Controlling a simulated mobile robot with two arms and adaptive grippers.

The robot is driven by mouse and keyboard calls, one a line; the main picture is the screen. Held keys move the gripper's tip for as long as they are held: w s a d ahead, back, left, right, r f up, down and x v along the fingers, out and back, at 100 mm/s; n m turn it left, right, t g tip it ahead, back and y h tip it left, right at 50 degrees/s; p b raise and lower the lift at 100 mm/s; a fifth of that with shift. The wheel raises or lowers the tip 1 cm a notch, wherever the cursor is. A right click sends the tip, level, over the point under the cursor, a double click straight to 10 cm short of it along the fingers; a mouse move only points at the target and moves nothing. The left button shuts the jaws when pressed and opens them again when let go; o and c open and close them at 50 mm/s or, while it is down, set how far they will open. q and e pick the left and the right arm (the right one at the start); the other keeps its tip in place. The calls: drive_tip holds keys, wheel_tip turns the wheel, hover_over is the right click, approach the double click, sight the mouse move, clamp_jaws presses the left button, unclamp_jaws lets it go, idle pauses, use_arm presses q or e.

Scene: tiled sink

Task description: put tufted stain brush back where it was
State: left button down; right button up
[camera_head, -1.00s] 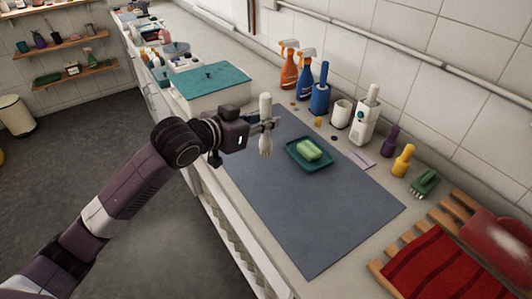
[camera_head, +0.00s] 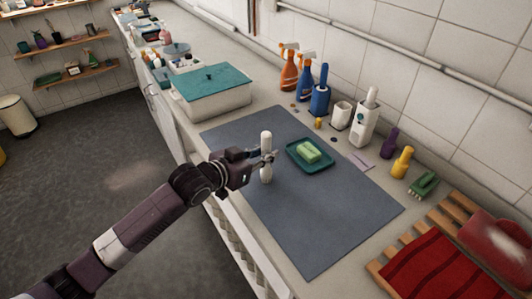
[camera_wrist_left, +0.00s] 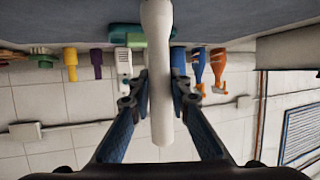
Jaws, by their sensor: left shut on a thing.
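The white tufted stain brush (camera_head: 266,141) stands upright in my left gripper (camera_head: 266,158), above the grey-blue mat (camera_head: 320,225). I cannot tell in the head view whether its lower end touches the mat. In the left wrist view the brush (camera_wrist_left: 158,45) runs between the two fingers of the left gripper (camera_wrist_left: 158,100), which are closed around its handle. The brush is left of the green soap dish (camera_head: 297,161) and apart from it. My right gripper is not in view.
Along the wall stand spray bottles (camera_head: 289,70), a blue brush (camera_head: 320,92), a white cup (camera_head: 341,114) and a white dispenser (camera_head: 364,118). A teal-lidded box (camera_head: 212,97) is behind the mat. A wooden rack with red cloth (camera_head: 440,263) is at right. The mat's front is clear.

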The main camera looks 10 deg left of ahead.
use_arm(q)
drive_tip(key=shift+f, duration=0.15)
drive_tip(key=c, duration=1.8)
unclamp_jaws()
drive_tip(key=shift+r, duration=0.25)
drive_tip(key=shift+s+a, duration=0.15)
drive_tip(key=shift+s, duration=0.05)
drive_tip(key=b+v, duration=0.2)
drive_tip(key=v, duration=0.9)
drive_tip(key=shift+s, duration=0.25)
